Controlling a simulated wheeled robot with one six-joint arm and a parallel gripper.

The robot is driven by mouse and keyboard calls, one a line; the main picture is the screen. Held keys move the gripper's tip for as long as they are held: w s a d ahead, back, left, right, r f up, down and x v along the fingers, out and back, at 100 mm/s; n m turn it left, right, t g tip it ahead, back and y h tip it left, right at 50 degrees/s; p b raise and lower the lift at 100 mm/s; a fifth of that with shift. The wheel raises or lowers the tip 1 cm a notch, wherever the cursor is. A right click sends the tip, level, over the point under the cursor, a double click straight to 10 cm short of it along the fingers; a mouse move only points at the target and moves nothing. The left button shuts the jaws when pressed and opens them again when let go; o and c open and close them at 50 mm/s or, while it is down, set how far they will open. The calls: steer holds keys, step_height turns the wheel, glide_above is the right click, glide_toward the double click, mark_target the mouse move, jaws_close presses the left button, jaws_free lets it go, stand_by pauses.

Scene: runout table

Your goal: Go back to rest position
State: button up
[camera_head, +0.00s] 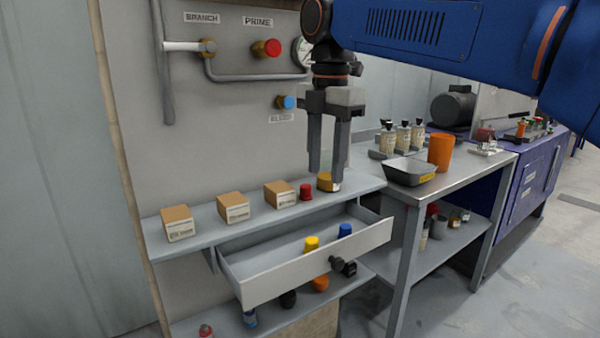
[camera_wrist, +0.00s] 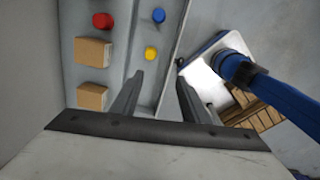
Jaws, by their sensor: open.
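My gripper (camera_head: 327,172) hangs from my blue arm, fingers pointing down, in front of the wall panel. Its two fingers are apart with nothing between them. In the wrist view my gripper (camera_wrist: 160,82) shows empty fingers above the drawer area. The grey drawer (camera_head: 300,272) is pulled out below the shelf. A yellow piece (camera_head: 311,244) and a blue piece (camera_head: 345,230) are in it; the yellow piece (camera_wrist: 151,53) and blue piece (camera_wrist: 158,15) also show in the wrist view.
Several cardboard boxes (camera_head: 232,207) and a red piece (camera_head: 306,192) stand on the upper shelf (camera_head: 200,238). The wall panel carries pipes, a red knob (camera_head: 267,48) and a blue knob (camera_head: 286,102). On the right table are a black tray (camera_head: 409,173) and an orange cup (camera_head: 441,153).

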steer(key=s+d+f+m+t, duration=0.2)
steer(key=s+d+f+m, duration=0.7)
steer(key=d+f+m, duration=0.3)
steer(key=s+d+f+m+t, duration=0.2)
steer(key=s+d+f+m, duration=0.8)
steer(key=f, duration=0.7)
steer(key=d+m, duration=0.2)
steer(key=m, duration=0.2)
